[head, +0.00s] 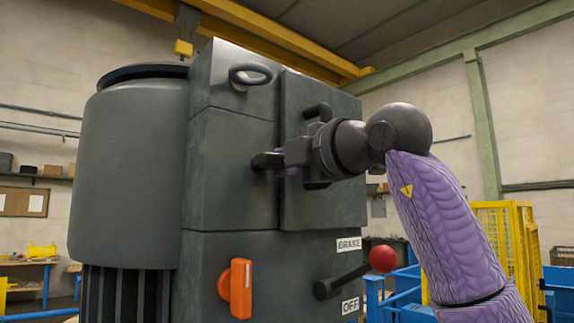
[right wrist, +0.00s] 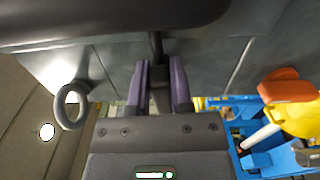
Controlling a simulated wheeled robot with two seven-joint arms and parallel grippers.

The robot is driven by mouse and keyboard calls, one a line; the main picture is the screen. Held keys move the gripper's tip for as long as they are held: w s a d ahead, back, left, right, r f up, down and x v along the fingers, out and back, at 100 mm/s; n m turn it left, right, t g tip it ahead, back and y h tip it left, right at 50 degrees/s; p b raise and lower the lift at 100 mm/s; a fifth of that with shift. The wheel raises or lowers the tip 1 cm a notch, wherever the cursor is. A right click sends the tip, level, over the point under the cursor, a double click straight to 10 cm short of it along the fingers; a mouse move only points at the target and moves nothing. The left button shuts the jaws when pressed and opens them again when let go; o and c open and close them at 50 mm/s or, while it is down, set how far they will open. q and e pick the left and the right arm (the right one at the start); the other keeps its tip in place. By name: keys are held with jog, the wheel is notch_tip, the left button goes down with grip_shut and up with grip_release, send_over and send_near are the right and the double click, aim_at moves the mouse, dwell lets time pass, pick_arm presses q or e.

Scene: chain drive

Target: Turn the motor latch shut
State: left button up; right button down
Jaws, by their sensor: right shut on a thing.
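The motor latch (head: 263,161) is a short dark handle on the front of the tall grey motor housing (head: 232,150), near the seam between two panels. My right gripper (head: 281,162) reaches it from the right in the head view and is shut on it. In the right wrist view, the purple fingers (right wrist: 160,85) stand on both sides of a narrow dark bar (right wrist: 157,72), which is the latch. Its far end and pivot are mostly hidden by the fingers. My left gripper is in neither view.
A dark ring handle (head: 250,74) sits on the housing above the latch. Below are an orange switch handle (head: 236,288) and a brake lever with a red knob (head: 383,259). A yellow cage (head: 505,250) and blue frames stand behind on the right.

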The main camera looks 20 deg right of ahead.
jog(key=shift+m, duration=0.5)
jog(key=c, duration=0.5)
grip_release()
jog(key=shift+f, duration=0.1)
jog(key=shift+s+d+b, duration=0.15)
jog(key=shift+s+b, duration=0.1)
jog(key=shift+b, duration=0.15)
jog(key=b+v, duration=0.3)
jog(key=v, duration=0.6)
jog(key=shift+s, duration=0.15)
